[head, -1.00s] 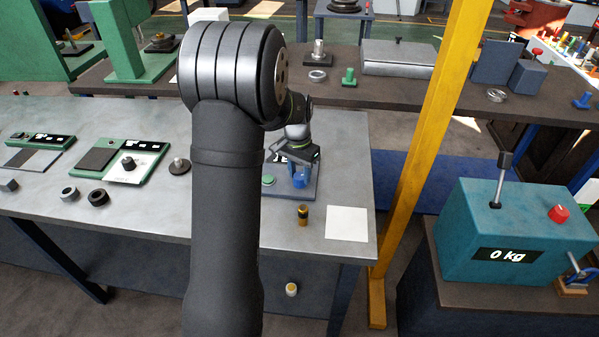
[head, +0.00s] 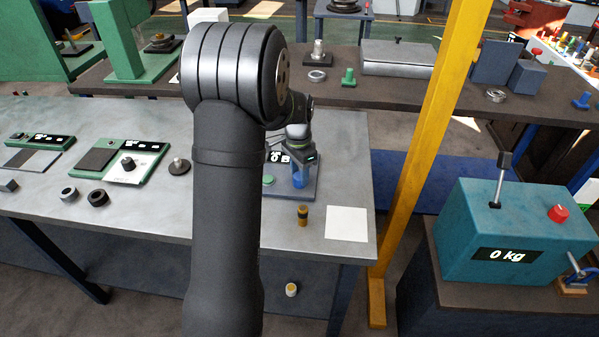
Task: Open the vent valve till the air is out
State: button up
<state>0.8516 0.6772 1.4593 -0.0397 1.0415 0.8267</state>
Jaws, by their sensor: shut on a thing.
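A small blue-grey device (head: 309,190) stands on the grey bench, right of my arm. It has a green button (head: 268,180) and a black display (head: 279,157) of which "0 B" shows, the rest covered by my arm and gripper. A blue part (head: 300,180), which looks like the vent valve, stands on the device. My gripper (head: 300,171) points down over it and is shut on it. The fingertips are small and partly hidden, and I cannot tell how far the valve is turned.
A small black-and-gold cylinder (head: 303,215) and a white sheet (head: 346,224) lie near the bench's front right edge. A yellow post (head: 420,150) rises right of the bench. A teal box (head: 515,232) reading "0 kg" stands farther right.

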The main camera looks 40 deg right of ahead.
aim_at(298, 173)
jog(key=o, duration=1)
notch_tip(298, 173, up, 17)
jog(key=shift+w+r, duration=0.2)
jog(key=shift+w, duration=0.2)
jog(key=shift+f, duration=0.1)
jog(key=f, duration=1.7)
jog(key=shift+s+f, duration=0.15)
jog(key=shift+s, duration=0.25)
